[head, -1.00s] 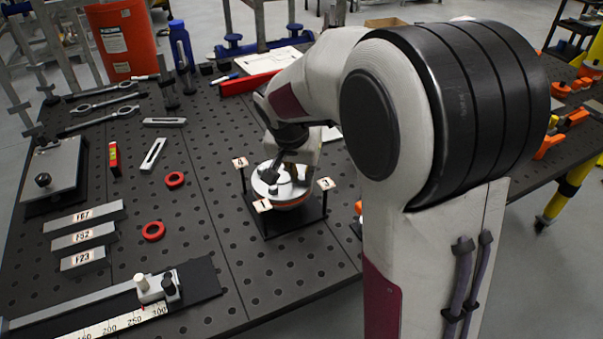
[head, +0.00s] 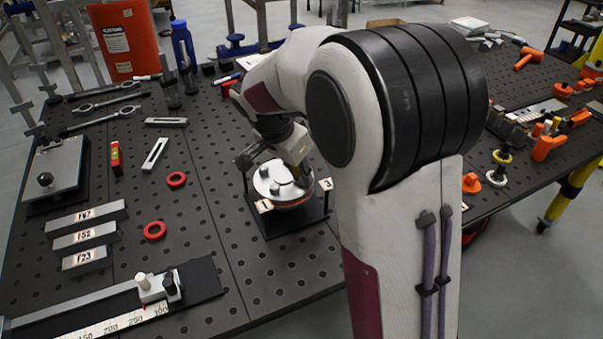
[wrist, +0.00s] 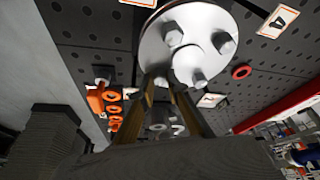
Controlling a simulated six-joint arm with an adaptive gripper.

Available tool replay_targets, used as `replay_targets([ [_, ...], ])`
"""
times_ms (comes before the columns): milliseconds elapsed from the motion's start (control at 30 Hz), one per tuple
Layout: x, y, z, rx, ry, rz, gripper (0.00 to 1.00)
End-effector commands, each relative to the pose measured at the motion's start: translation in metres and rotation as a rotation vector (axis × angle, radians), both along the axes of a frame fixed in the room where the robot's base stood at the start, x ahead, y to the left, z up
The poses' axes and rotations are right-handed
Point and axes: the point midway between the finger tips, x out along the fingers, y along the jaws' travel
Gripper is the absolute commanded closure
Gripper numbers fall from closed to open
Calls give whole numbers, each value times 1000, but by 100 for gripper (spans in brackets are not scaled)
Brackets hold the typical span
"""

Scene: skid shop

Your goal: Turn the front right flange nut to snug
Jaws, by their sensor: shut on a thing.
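The round pale flange (head: 268,183) sits on a dark stand in the head view, with several nuts on its top face. It also fills the top of the wrist view (wrist: 205,18), where nuts stand around a central hub. My gripper (head: 302,172) is at the flange's far right side in the head view, its tips largely hidden. In the wrist view my gripper (wrist: 165,92) has its two fingers closed in at the flange's near edge, shut on a flange nut (wrist: 160,82) that is mostly covered. Its exact turn cannot be told.
Numbered tags 1 (head: 263,206) and 3 (head: 326,184) stand on posts close around the flange. Red rings (head: 155,230) and grey blocks (head: 85,216) lie to the left. Orange parts (head: 471,183) lie to the right, beyond my arm. The perforated table in front of the stand is clear.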

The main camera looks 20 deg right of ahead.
Motion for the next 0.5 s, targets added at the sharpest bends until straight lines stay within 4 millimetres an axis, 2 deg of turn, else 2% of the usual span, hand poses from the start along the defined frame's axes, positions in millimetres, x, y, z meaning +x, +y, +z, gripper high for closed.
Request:
replay_targets([
  [400,1,0,2,-1,-3,-9,100],
  [433,1,0,2,-1,-3,-9,82],
  [467,1,0,2,-1,-3,-8,78],
  [500,1,0,2,-1,-3,-8,78],
])
